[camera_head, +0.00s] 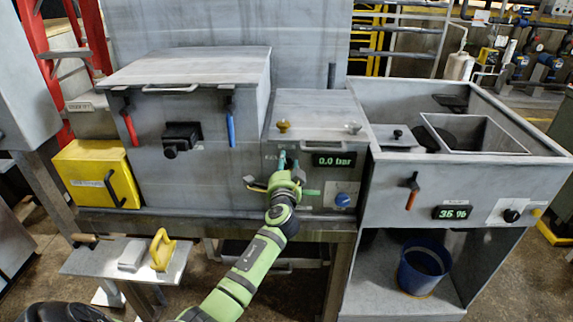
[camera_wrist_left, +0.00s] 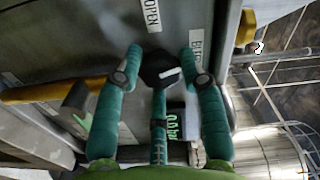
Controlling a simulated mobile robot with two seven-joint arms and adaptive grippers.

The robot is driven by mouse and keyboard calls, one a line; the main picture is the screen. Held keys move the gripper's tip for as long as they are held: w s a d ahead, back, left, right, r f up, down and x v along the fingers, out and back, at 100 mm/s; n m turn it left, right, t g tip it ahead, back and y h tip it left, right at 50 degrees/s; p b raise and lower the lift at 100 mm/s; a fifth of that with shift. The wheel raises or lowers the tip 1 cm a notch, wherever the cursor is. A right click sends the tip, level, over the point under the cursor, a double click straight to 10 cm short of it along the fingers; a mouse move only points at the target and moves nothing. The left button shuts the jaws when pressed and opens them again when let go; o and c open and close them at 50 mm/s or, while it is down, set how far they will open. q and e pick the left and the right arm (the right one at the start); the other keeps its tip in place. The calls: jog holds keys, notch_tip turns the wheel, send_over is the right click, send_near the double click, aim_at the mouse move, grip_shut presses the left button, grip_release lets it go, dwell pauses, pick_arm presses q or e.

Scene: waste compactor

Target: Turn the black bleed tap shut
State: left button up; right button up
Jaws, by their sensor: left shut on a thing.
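The black bleed tap (camera_wrist_left: 160,68) shows in the left wrist view as a small dark knob with a pale mark on it. It sits on a grey panel beside an OPEN label (camera_wrist_left: 151,15). My left gripper (camera_head: 283,164) is at the panel left of the 0.0 bar display (camera_head: 334,160). In the left wrist view its teal fingers (camera_wrist_left: 161,75) are closed around the tap, one on each side and one below. In the head view the gripper hides the tap. My right gripper is not in view.
A yellow lever (camera_wrist_left: 50,92) lies left of the fingers in the wrist view. A blue knob (camera_head: 342,200) is below the display. Red (camera_head: 129,128) and blue (camera_head: 230,125) handles are on the large grey box. A shelf with a yellow handle (camera_head: 162,249) stands lower left.

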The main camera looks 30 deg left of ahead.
pick_arm(q)
jog(key=m, duration=0.3)
jog(key=shift+s+a+f+p, duration=0.1)
jog(key=shift+s+f+p, duration=0.05)
jog(key=shift+f+p, duration=0.2)
jog(key=shift+m, duration=0.4)
jog(key=shift+r, duration=0.1)
jog(key=o, duration=0.9)
jog(key=shift+o, duration=1.2)
jog(key=shift+a+r, duration=0.1)
jog(key=shift+r, duration=0.05)
